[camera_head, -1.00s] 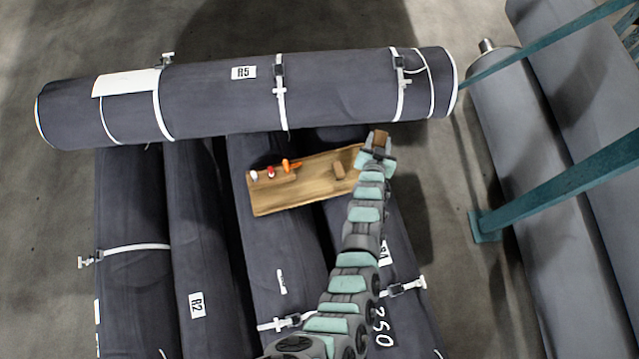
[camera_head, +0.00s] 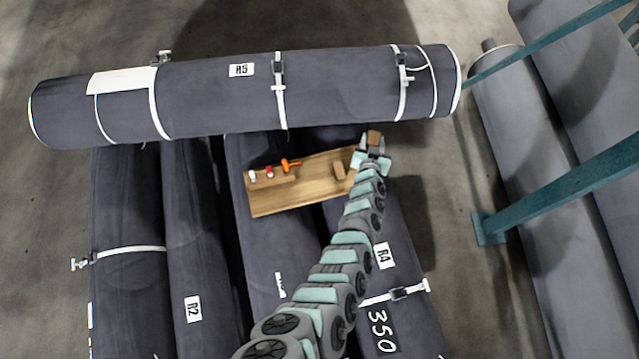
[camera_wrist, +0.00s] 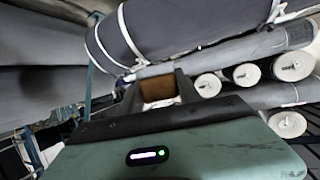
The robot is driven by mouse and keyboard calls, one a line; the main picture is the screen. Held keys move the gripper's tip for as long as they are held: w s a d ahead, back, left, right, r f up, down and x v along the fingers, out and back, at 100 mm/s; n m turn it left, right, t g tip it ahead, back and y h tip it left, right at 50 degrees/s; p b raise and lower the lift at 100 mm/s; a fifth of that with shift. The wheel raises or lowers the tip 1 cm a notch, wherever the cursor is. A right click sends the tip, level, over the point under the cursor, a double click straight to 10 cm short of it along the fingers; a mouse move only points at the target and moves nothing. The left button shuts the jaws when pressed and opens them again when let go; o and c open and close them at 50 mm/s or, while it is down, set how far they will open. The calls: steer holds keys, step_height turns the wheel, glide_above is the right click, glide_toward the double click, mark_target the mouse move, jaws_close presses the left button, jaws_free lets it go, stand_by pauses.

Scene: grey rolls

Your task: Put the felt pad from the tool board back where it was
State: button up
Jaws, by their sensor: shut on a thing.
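The felt pad (camera_head: 375,137), a small brown block, is held in my gripper (camera_head: 371,142). In the wrist view the same brown pad (camera_wrist: 161,89) shows between the two grey fingers, which are closed on its sides. My gripper is just past the right end of the wooden tool board (camera_head: 310,194), below the right part of the upper roll. The board lies tilted on the lower rolls.
The dark roll R5 (camera_head: 330,95) lies crosswise on the lower rolls, with white straps and buckles (camera_head: 403,75). Roll R2 (camera_head: 185,250) and roll R4 (camera_head: 375,245) lie below. Teal rails (camera_head: 560,190) and grey rolls stand at right. White roll ends (camera_wrist: 246,74) show in the wrist view.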

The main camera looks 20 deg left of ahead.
steer(key=shift+w+a+f+b, duration=0.1)
steer(key=shift+f+b, duration=0.1)
steer(key=shift+f, duration=0.15)
steer(key=shift+w+a+f+b, duration=0.1)
steer(key=shift+f+b, duration=0.1)
steer(key=shift+f, duration=0.15)
steer(key=a+f+n+y+b, duration=0.1)
steer(key=a+f+b, duration=0.35)
steer(key=f, duration=0.25)
steer(key=n+g+y+b, duration=0.1)
steer(key=n+y+b, duration=0.2)
steer(key=b, duration=0.9)
glide_above(320, 183)
step_height(320, 183, down, 10)
step_height(320, 183, down, 15)
steer(key=b, duration=1)
steer(key=shift+s+r+b, duration=0.15)
steer(key=shift+b, duration=0.15)
step_height(320, 183, down, 5)
steer(key=b, duration=0.5)
steer(key=shift+r, duration=0.2)
